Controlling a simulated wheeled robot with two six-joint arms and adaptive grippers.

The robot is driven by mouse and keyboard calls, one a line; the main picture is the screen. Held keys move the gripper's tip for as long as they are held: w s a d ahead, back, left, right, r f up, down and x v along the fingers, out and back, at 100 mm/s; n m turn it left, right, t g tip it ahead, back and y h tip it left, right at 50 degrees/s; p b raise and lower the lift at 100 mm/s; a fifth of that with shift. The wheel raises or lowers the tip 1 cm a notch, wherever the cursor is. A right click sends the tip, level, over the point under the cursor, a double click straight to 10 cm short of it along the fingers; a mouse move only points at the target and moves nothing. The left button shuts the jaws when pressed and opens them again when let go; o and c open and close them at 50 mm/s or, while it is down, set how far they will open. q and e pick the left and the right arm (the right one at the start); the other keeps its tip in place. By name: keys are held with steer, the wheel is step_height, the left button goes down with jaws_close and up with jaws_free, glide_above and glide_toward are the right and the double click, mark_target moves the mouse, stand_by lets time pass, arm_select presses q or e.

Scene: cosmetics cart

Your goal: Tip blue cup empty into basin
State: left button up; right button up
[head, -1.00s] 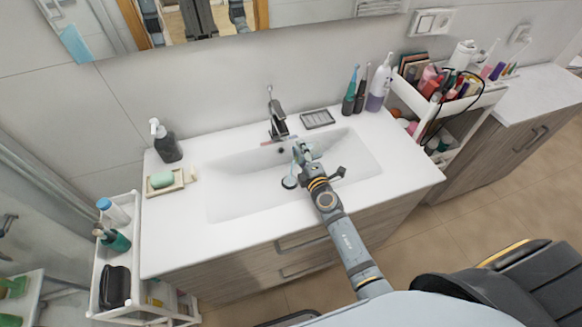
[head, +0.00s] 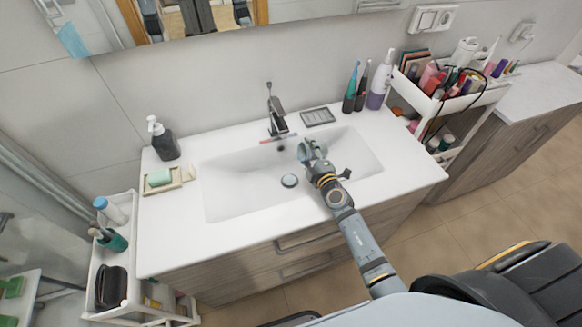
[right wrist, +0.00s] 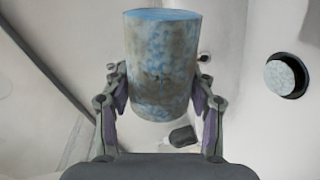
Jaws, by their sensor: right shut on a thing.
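My right gripper (head: 312,155) reaches over the basin (head: 240,190) from the lower right and is above its right part, right of the round drain (head: 289,181). In the right wrist view the gripper (right wrist: 162,100) is shut on the blue cup (right wrist: 160,60), one finger on each side. The cup is mottled blue and grey-brown, with a pale blue flat end at the top of the picture. Its contents cannot be made out. In the head view the cup is small and mostly hidden by the gripper. My left gripper is not in view.
The faucet (head: 277,115) stands behind the basin, near the gripper. A soap dish (head: 318,117) and several bottles (head: 376,88) are at the back right. A dark soap dispenser (head: 164,141) and green soap (head: 160,177) are at the left. The basin's left part is clear.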

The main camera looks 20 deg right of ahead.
mark_target(324, 145)
steer(key=shift+d+r+m+p, duration=0.25)
steer(key=shift+r+m+p, duration=0.55)
steer(key=shift+m, duration=0.3)
steer(key=r+m+p, duration=0.1)
steer(key=m, duration=0.1)
steer(key=d+r+m+y, duration=0.1)
steer(key=shift+r+m+p, duration=0.2)
steer(key=shift+m+p, duration=0.2)
steer(key=d+r+m, duration=0.1)
steer(key=d+m+p, duration=0.1)
steer(key=m, duration=0.1)
steer(key=d+r+m, duration=0.1)
steer(key=d+m, duration=0.1)
steer(key=shift+w+d+r+t+y, duration=0.1)
steer(key=shift+w+r+t+y, duration=0.05)
steer(key=shift+r+t+y, duration=0.2)
steer(key=shift+d+f+m, duration=0.3)
steer(key=shift+d+m, duration=0.25)
steer(key=shift+m, duration=0.25)
steer(key=shift+d+m+t, duration=0.25)
steer(key=shift+d+m, duration=0.05)
steer(key=shift+m, duration=0.1)
